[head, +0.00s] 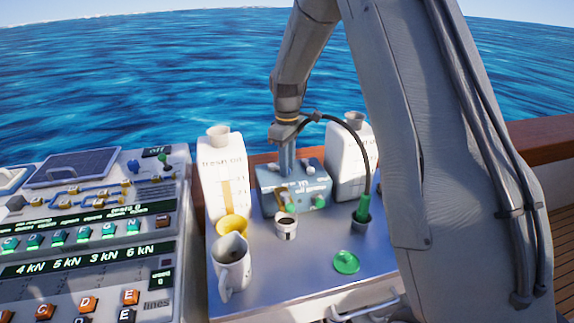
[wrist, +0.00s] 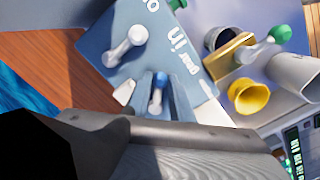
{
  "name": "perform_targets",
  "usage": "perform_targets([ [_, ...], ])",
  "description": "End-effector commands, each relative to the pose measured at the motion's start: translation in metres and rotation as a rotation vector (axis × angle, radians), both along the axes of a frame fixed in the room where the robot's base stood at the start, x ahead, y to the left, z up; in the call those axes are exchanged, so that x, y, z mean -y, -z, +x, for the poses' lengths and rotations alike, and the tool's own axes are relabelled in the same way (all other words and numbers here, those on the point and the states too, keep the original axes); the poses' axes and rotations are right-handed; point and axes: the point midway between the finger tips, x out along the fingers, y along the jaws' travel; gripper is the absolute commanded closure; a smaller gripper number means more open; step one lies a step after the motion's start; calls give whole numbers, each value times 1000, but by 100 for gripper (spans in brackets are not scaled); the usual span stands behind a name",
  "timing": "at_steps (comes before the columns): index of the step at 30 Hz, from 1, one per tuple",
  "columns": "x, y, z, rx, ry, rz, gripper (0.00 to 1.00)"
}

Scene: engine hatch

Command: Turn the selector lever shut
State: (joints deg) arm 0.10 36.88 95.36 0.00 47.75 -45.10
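A blue-grey box (head: 297,190) with lettering on it stands at the back of the metal bench. A brass lever (wrist: 231,53) with a green knob (wrist: 279,34) shows in the wrist view; the green knob also shows low on the box's front in the head view (head: 289,209). The wrist view shows a white lever (wrist: 122,46) on the box. My gripper (wrist: 160,88) is at the box, with its two blue fingers on either side of a small blue-lit lever or knob. I cannot tell whether they touch it. No label shows which lever is the selector.
White jugs stand left (head: 221,175) and right (head: 347,160) of the box. A control console (head: 90,250) stands at left.

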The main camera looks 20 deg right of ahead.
Motion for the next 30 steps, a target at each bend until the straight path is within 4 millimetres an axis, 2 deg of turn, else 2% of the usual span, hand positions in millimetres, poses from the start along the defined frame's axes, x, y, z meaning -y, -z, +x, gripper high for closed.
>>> perform_targets([
  [8,-1,0,-1,0,18,0,100],
  [14,-5,-1,-4,0,99,0,100],
  [30,-26,-1,-14,0,531,0,100],
])
